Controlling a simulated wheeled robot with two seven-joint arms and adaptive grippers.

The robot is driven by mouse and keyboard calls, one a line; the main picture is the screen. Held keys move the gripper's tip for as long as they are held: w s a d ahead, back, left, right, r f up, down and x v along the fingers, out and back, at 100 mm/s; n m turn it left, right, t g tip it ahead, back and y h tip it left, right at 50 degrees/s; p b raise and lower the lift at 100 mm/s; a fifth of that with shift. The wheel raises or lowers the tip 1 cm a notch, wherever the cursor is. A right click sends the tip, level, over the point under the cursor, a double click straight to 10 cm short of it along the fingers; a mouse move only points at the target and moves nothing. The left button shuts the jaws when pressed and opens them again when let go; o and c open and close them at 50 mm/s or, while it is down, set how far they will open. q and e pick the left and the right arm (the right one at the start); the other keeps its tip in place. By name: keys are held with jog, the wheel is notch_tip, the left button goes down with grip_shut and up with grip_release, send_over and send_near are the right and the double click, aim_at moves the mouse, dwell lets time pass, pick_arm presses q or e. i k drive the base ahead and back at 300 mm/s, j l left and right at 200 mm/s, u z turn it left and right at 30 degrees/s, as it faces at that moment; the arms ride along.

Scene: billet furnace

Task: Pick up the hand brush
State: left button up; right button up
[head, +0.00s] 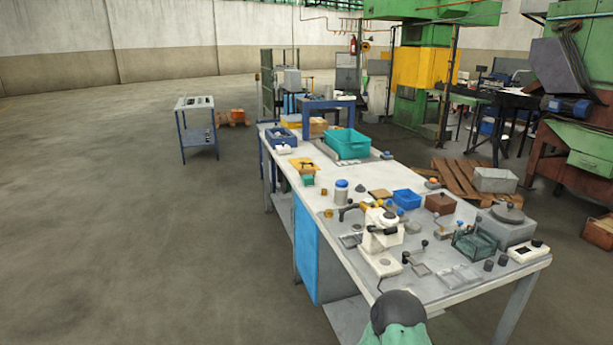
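I cannot make out a hand brush for certain among the small items on the long workbench (318,222). The items there are small and crowded, and some hide parts of others. Neither of my grippers shows in the head view.
The bench holds a teal crate (346,145), a blue bin (407,199), a white microscope (381,240) and a blue-lidded jar (341,191). A small blue-framed table (196,103) stands at the left. Wooden pallets (462,180) lie right of the bench. Floor to the left is clear.

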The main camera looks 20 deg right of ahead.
aim_at(308, 171)
jog(key=i, duration=2)
jog(key=i+z, duration=0.2)
jog(key=i, duration=0.3)
jog(key=i+j+z, duration=0.25)
jog(key=i, duration=0.2)
jog(key=i+j+z, duration=0.2)
jog(key=i, duration=0.25)
jog(key=i+j+z, duration=0.2)
jog(key=i, duration=0.25)
jog(key=i+j+z, duration=0.2)
jog(key=z, duration=0.15)
jog(key=i+j+z, duration=0.35)
jog(key=j+z, duration=0.35)
jog(key=i+j+z, duration=0.3)
jog(key=j+z, duration=0.7)
